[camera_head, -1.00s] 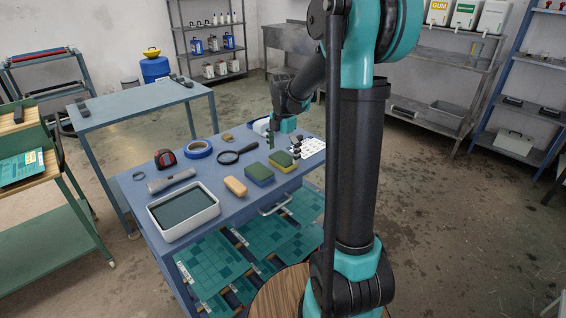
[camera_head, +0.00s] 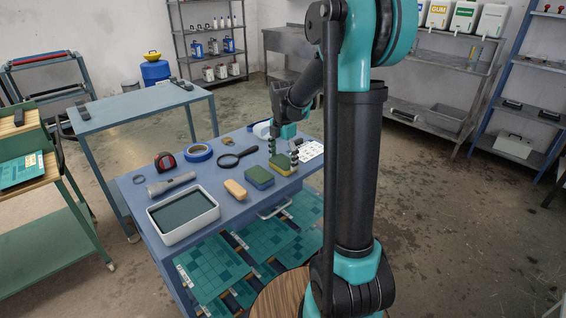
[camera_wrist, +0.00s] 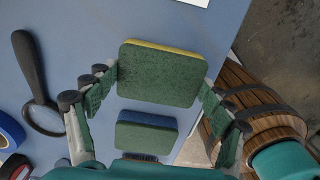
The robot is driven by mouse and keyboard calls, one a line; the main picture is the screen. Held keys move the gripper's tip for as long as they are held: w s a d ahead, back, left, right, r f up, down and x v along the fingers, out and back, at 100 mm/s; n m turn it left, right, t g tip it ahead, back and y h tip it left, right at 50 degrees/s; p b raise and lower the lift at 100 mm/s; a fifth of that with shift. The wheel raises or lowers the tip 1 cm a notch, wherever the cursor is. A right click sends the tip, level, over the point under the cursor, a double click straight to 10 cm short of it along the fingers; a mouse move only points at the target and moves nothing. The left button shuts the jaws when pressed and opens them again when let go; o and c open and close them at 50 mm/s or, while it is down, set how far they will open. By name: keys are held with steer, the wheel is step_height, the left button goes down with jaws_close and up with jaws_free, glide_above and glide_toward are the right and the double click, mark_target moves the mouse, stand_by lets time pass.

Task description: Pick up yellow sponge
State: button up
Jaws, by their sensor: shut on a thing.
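The yellow sponge (camera_head: 283,164) has a green scouring top and a yellow lower layer. It is near the right end of the blue table. In the wrist view the sponge (camera_wrist: 161,75) shows its green face, with a yellow strip along its far edge. My gripper (camera_head: 283,158) is at the sponge from above. In the wrist view my gripper (camera_wrist: 160,82) has one finger against each short side of the sponge and is shut on it. I cannot tell whether the sponge is clear of the table.
A green and blue sponge (camera_head: 259,178) lies close beside it, also seen in the wrist view (camera_wrist: 146,134). A magnifying glass (camera_head: 230,159), a tan block (camera_head: 235,189), blue tape (camera_head: 199,153) and a white tray (camera_head: 208,219) share the blue table (camera_head: 229,216).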

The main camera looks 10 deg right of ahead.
mark_target(283, 161)
step_height(283, 161, up, 20)
stand_by(0.5)
steer(key=shift+o, duration=0.5)
